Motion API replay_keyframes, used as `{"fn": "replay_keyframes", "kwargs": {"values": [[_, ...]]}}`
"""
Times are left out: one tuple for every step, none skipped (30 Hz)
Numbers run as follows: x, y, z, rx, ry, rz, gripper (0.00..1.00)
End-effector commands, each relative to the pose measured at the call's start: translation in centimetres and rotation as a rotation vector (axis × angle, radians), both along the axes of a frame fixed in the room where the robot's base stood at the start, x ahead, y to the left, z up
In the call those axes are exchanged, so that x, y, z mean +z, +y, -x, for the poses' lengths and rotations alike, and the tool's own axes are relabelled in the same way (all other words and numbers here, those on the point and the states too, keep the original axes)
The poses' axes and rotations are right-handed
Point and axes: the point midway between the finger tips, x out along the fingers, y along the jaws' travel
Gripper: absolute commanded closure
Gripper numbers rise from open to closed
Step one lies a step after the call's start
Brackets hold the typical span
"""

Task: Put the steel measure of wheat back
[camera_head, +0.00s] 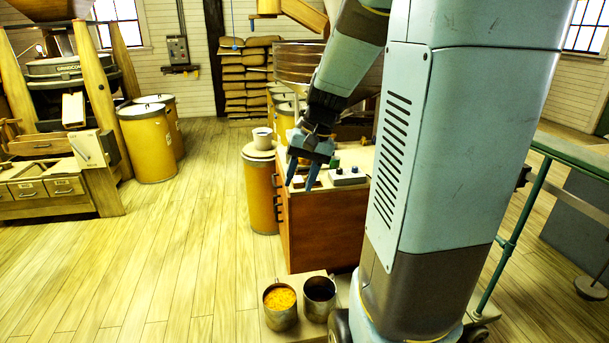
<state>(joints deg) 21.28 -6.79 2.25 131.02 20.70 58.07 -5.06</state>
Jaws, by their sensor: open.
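Two steel measures stand side by side on a low pale platform (268,327) at the bottom. The left measure (281,316) is filled with yellow-orange grain; I cannot tell whether it is wheat. The right measure (320,308) looks dark inside, and its contents are unclear. My gripper (300,186) points down over the left part of the wooden cabinet's top (326,187). Its two blue fingers are apart, with nothing clearly held between them. A small reddish item (316,181) shows by the fingers; whether they touch it is unclear.
A grey control box (348,177) and a green item (334,163) are on the cabinet. A yellow drum (260,192) with a pale pot (262,138) on its lid stands left of it. A green railing (518,220) runs at right. The plank floor at left is clear.

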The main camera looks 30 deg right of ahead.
Motion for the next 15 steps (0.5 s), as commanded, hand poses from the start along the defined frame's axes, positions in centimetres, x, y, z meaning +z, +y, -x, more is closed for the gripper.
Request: {"fn": "replay_keyframes", "kwargs": {"values": [[1.0, 0.7, 0.9, 0.029, -0.030, 0.031, 0.58], [1.5, 1.0, 1.4, 0.044, -0.045, 0.049, 0.58], [2.0, 1.4, 2.1, 0.066, -0.065, 0.073, 0.58], [2.5, 1.6, 2.7, 0.081, -0.081, 0.089, 0.58], [2.9, 1.9, 3.2, 0.097, -0.097, 0.107, 0.58], [3.4, 2.2, 4.0, 0.116, -0.118, 0.129, 0.58], [3.8, 2.4, 4.5, 0.131, -0.135, 0.146, 0.58], [4.2, 2.6, 5.0, 0.144, -0.152, 0.162, 0.58], [4.7, 2.9, 5.8, 0.165, -0.175, 0.184, 0.58], [5.0, 3.1, 6.3, 0.178, -0.191, 0.200, 0.58], [5.4, 3.3, 6.9, 0.193, -0.209, 0.215, 0.58], [5.8, 3.5, 7.6, 0.210, -0.232, 0.235, 0.58], [6.1, 3.6, 8.2, 0.225, -0.250, 0.251, 0.58], [6.4, 3.7, 8.8, 0.237, -0.269, 0.266, 0.58], [6.8, 3.9, 9.5, 0.255, -0.295, 0.286, 0.58]]}}
